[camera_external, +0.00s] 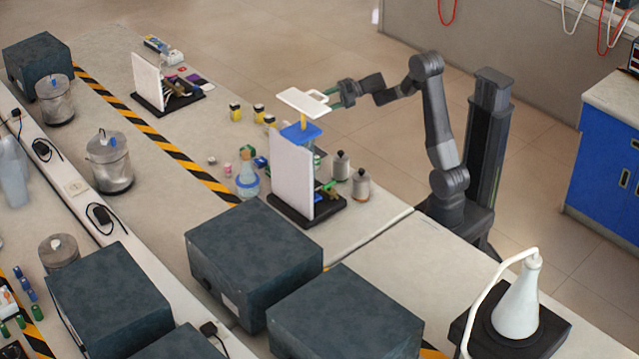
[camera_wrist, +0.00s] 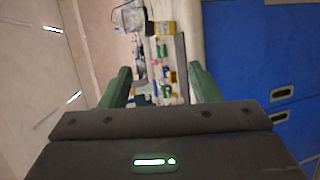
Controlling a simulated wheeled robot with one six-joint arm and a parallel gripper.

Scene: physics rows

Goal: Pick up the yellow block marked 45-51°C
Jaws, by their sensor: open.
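Small yellow blocks with black tops stand on the bench in the external view: one (camera_external: 235,112) at the left, one (camera_external: 259,114) to its right, and another (camera_external: 269,121) just nearer. Their markings are too small to read, so I cannot tell which says 45-51°C. A yellow-and-black item (camera_wrist: 162,28) shows beyond my fingers in the wrist view.
A blue-topped stand (camera_external: 301,132) and an upright white panel (camera_external: 292,172) are below and nearer than my gripper. Dark boxes (camera_external: 252,255) fill the near bench.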

